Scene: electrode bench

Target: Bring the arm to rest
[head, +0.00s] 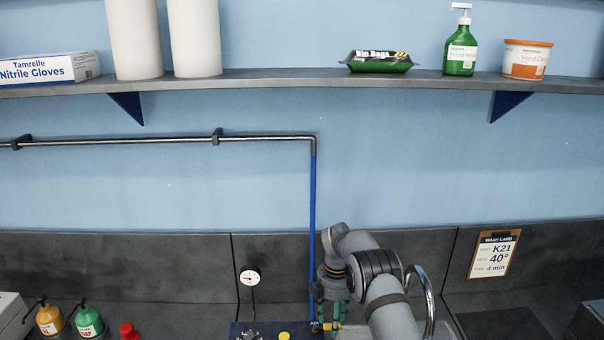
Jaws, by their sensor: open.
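My arm rises from the bottom edge, right of centre, bends over and points down at the back of the bench. My gripper (333,302) hangs at its end, just right of the vertical blue pipe (313,225). Its teal fingers are apart, and I see nothing held between them. A yellow-handled fitting (329,326) shows just below the fingertips; whether they touch it I cannot tell. The area behind my forearm is hidden.
A gauge (249,276) stands left of the pipe, above a dark blue panel (250,328). A curved metal tap (426,290) is close right of my arm. Bottles (88,322) stand lower left. A clipboard card (494,254) leans right. A shelf (300,80) crosses above.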

